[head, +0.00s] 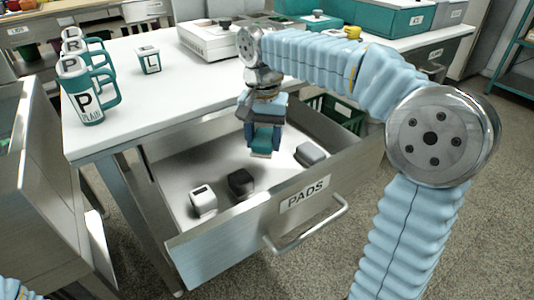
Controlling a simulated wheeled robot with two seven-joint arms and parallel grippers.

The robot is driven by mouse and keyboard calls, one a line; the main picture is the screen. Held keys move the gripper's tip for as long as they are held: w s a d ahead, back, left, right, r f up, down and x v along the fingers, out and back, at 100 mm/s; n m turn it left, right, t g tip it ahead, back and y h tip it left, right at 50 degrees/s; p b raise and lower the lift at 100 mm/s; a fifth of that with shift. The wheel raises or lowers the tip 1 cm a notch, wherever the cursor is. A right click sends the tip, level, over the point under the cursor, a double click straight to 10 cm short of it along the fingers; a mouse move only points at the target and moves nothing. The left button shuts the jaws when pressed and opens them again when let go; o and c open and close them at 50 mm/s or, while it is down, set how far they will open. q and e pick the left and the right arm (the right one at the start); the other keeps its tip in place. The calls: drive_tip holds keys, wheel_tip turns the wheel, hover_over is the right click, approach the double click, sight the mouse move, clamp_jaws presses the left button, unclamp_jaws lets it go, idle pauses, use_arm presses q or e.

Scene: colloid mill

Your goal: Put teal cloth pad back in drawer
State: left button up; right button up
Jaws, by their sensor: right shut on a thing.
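The open drawer (196,262) labelled PADS is pulled out from under the white table. My right gripper (265,145) points down over the back part of the drawer. It is shut on the teal cloth pad (262,153), which shows below its fingers. The fingers hide part of the pad. I cannot tell whether the pad touches the drawer floor. My left gripper is out of view; only a bit of blue sleeve shows at the bottom left corner.
In the drawer lie a white block (202,201), a dark block (241,183) and a grey block (311,154). Several teal-and-white mugs (88,92) and a small cup marked L (148,60) stand on the table (190,82). A metal handle (306,228) juts from the drawer front.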

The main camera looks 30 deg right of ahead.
sight(266, 128)
drive_tip(key=f, duration=0.1)
drive_tip(key=w+d+f, duration=0.1)
drive_tip(key=w+f, duration=0.1)
drive_tip(key=shift+d+f, duration=0.1)
drive_tip(key=shift+d, duration=0.25)
drive_tip(key=shift+w+d+f+b, duration=0.1)
drive_tip(key=shift+f+b, duration=0.3)
drive_tip(key=shift+f, duration=1.25)
drive_tip(key=shift+f, duration=0.2)
drive_tip(key=o, duration=1)
wheel_tip(266, 128, up, 11)
drive_tip(key=shift+r+p, duration=0.2)
drive_tip(key=shift+p, duration=1.05)
drive_tip(key=shift+r, duration=0.5)
